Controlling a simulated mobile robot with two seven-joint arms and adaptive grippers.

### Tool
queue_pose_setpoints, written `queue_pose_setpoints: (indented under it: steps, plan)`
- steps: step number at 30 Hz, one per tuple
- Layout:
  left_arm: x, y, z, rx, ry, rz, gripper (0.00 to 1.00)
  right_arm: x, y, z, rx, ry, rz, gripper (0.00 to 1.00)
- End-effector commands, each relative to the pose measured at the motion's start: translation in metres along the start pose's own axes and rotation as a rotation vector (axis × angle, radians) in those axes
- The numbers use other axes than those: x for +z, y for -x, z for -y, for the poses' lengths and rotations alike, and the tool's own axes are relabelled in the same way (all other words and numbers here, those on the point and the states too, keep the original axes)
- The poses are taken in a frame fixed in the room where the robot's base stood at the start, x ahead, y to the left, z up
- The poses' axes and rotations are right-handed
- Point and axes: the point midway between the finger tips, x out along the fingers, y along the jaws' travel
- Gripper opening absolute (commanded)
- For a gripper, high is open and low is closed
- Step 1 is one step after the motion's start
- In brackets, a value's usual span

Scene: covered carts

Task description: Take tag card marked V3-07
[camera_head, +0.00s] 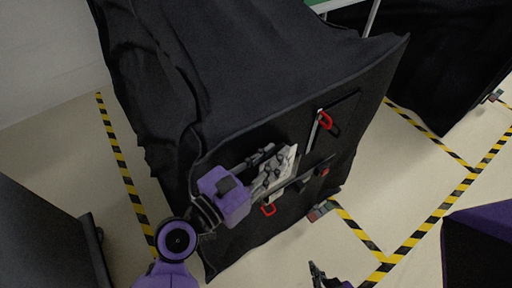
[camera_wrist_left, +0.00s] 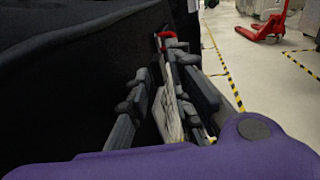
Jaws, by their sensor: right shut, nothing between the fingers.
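A pale tag card (camera_head: 289,157) is at the front of the black covered cart (camera_head: 270,70); its marking is too small to read. My left gripper (camera_head: 272,174) is at this card, its fingers overlapping it in the head view. In the left wrist view, the pale card (camera_wrist_left: 170,112) shows between the two fingers (camera_wrist_left: 162,85). I cannot tell whether they press on it. My right gripper (camera_head: 318,272) is at the bottom edge of the head view, shut and empty, away from the card and mostly cut off.
Red clips show on the cart front, one upper right (camera_head: 326,121) and one below my left gripper (camera_head: 268,210). Another black covered cart (camera_head: 450,70) stands at upper right. Yellow-black tape (camera_head: 425,230) marks open floor. A red pallet jack (camera_wrist_left: 265,25) stands far off.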

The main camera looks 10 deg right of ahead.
Motion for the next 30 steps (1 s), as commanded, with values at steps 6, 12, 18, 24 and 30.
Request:
queue_pose_setpoints:
  steps: [6, 12, 18, 24, 30]
  plan:
    - [0.001, -0.026, -0.001, 0.001, 0.0, 0.001, 0.2, -0.002, 0.002, 0.0, 0.001, -0.002, -0.004, 0.0]
    - [0.0, -0.027, 0.0, 0.001, 0.0, 0.0, 0.2, -0.002, 0.002, 0.0, 0.001, -0.002, -0.002, 0.0]
    - [0.0, -0.027, 0.0, 0.001, 0.0, 0.0, 0.01, -0.001, 0.003, 0.0, 0.001, -0.002, -0.001, 0.0]
    - [0.0, -0.027, -0.001, 0.001, 0.0, 0.0, 0.0, -0.001, 0.003, 0.0, 0.001, -0.002, 0.0, 0.0]
    - [0.0, -0.027, -0.001, 0.002, 0.0, 0.0, 0.0, -0.001, 0.003, 0.0, 0.001, -0.001, 0.0, 0.0]
